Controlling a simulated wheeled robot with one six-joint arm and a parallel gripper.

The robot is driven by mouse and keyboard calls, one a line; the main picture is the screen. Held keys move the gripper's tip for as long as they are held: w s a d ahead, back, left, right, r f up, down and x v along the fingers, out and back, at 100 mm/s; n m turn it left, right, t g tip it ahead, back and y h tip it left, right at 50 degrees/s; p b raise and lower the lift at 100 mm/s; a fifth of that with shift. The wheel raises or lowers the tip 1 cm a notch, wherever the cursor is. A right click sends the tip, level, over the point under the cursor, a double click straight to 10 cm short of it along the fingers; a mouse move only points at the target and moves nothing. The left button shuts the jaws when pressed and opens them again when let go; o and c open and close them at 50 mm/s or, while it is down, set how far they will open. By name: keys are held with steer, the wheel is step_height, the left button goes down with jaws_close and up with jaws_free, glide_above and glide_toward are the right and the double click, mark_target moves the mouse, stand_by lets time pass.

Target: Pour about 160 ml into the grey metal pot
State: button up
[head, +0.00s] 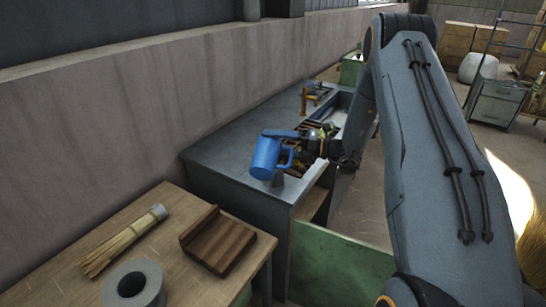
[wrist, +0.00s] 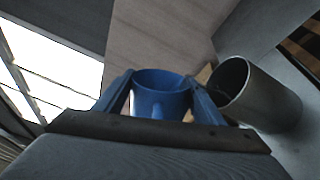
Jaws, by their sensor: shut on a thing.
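A blue jug (head: 267,157) with a handle is held by my gripper (head: 284,134) above the near end of the grey workbench. It also shows in the wrist view (wrist: 160,98), between the two fingers of my gripper (wrist: 162,90), which is shut on it. The jug leans relative to the pot. The grey metal pot (wrist: 268,97) is an open cylinder close beside the jug in the wrist view. In the head view the pot (head: 278,181) is mostly hidden behind and below the jug. No stream is visible, and I cannot see the liquid levels.
The grey workbench (head: 215,163) runs along the wall, with items farther back. A nearer wooden table (head: 185,220) holds a straw bundle (head: 122,240), a grey roll (head: 134,284) and a brown wooden block (head: 218,240). A green panel (head: 335,265) stands beside the bench.

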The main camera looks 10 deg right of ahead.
steer(key=shift+w+d+m, duration=0.15)
steer(key=shift+w+m, duration=0.15)
steer(key=shift+w, duration=0.05)
stand_by(0.7)
steer(key=shift+s, duration=0.1)
steer(key=shift+s+a+n, duration=0.2)
steer(key=shift+s+n, duration=0.15)
steer(key=shift+n, duration=0.25)
steer(key=n, duration=0.1)
steer(key=f+n+b, duration=0.1)
steer(key=n, duration=0.1)
steer(key=s+n+b, duration=0.1)
steer(key=shift+a+f+n, duration=0.2)
steer(key=shift+a+n, duration=0.05)
steer(key=shift+n, duration=0.05)
steer(key=shift+s+a+f+n, duration=0.1)
steer(key=shift+s+n, duration=0.15)
steer(key=shift+n, duration=0.25)
stand_by(1.1)
